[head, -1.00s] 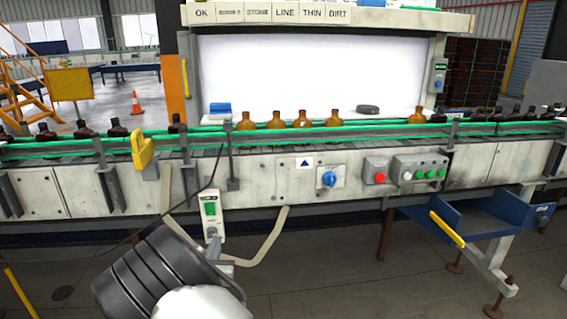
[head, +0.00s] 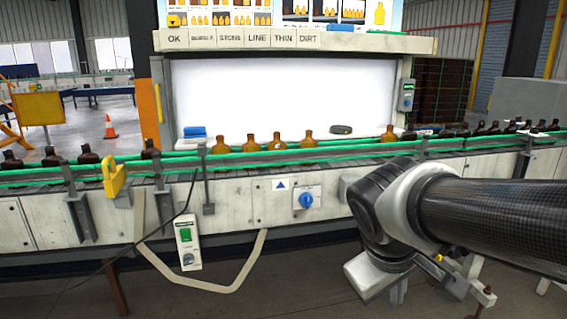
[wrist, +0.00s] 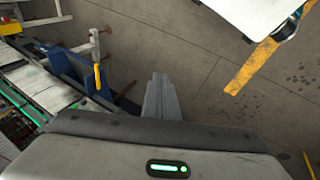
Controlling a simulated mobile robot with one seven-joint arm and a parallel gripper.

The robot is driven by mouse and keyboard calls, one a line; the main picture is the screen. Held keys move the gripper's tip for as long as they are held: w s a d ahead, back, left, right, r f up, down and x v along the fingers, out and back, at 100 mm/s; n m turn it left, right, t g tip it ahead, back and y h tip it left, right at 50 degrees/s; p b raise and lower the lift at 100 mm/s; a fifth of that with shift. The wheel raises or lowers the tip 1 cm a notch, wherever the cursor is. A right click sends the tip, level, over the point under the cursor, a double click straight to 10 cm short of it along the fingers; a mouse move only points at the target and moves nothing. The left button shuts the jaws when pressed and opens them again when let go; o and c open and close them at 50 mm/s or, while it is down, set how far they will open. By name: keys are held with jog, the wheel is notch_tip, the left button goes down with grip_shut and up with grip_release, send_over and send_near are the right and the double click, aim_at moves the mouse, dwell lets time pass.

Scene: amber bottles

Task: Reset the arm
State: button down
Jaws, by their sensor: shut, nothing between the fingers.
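My arm reaches in from the right in the head view, in front of the conveyor, and bends downward at a dark joint. My gripper shows in the wrist view as grey fingers (wrist: 162,97) closed together, with nothing between them, over bare floor. In the head view I cannot make out the fingertips. Several amber bottles (head: 250,143) stand upright on the conveyor (head: 110,178) in front of the white lit panel (head: 285,98). My gripper is apart from them.
A blue chute (wrist: 65,65) with a yellow handle (wrist: 97,76) shows in the wrist view. A switch box (head: 187,242) and a blue knob (head: 306,199) are on the conveyor front. My arm hides part of the front.

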jog(key=s+a+r+m+t+y, duration=0.25)
jog(key=s+a+m, duration=0.2)
jog(key=s, duration=0.25)
notch_tip(320, 180, up, 21)
jog(key=g+p, duration=0.1)
jog(key=p, duration=2.1)
jog(key=shift+d+r+y, duration=0.15)
jog(key=shift+r+y, duration=0.05)
jog(key=shift+y, duration=0.25)
